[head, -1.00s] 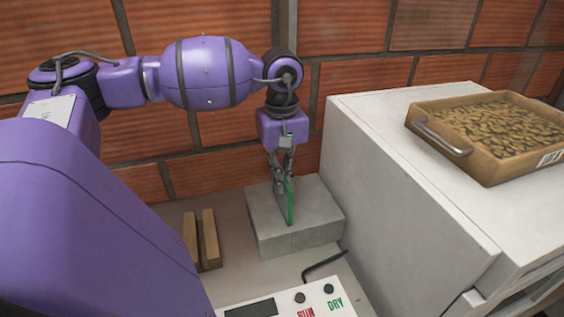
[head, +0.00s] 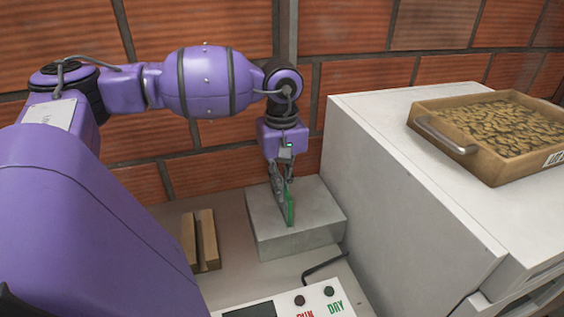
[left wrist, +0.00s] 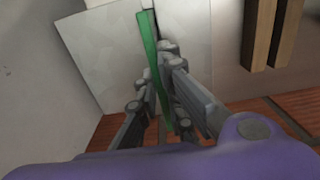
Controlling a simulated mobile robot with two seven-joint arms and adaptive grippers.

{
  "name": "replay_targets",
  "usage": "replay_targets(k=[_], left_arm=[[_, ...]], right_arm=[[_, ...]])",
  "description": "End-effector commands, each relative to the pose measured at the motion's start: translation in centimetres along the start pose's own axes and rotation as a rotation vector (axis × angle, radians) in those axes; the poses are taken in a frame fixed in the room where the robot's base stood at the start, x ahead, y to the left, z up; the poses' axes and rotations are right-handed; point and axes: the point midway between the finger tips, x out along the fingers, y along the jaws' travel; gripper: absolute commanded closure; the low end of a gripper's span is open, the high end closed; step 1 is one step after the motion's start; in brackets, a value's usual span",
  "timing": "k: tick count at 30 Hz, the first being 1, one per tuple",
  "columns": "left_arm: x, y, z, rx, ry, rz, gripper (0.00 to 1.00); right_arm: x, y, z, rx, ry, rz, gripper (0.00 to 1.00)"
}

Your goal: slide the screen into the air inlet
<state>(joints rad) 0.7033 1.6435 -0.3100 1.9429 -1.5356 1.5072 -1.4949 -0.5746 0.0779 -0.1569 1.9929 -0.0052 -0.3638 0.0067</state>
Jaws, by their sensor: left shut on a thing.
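The screen is a thin green-edged panel (head: 290,207), upright and seen nearly edge-on. My left gripper (head: 281,188) points down and is shut on it. In the left wrist view the green edge (left wrist: 149,45) runs between the fingers (left wrist: 160,88). The screen's lower end is at a pale grey block (head: 322,212) by the brick wall. In the left wrist view a dark slot-like line shows in this block (left wrist: 183,40) by the screen's end. The block appears to be the air inlet. I cannot tell whether the screen is in the slot. My right gripper is out of view.
A large white cabinet (head: 400,190) stands close on the right, with a tray of brown pieces (head: 455,148) on top. Two wooden bars (head: 207,240) lie left of the block. A black bent rod (head: 325,267) and a RUN/DRY panel (head: 262,309) are in front.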

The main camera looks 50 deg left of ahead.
Motion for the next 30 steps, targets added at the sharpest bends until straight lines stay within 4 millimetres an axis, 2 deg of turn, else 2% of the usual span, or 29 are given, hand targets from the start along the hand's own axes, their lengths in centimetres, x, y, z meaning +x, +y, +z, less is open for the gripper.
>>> replay_targets(k=[29, 30], left_arm=[[2.5, 0.0, 0.0, 0.000, -0.001, -0.001, 1.00], [2.4, 0.0, 0.0, 0.000, 0.000, 0.000, 0.89]], right_arm=[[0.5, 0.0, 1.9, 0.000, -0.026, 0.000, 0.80], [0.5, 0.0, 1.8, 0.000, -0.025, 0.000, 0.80]])
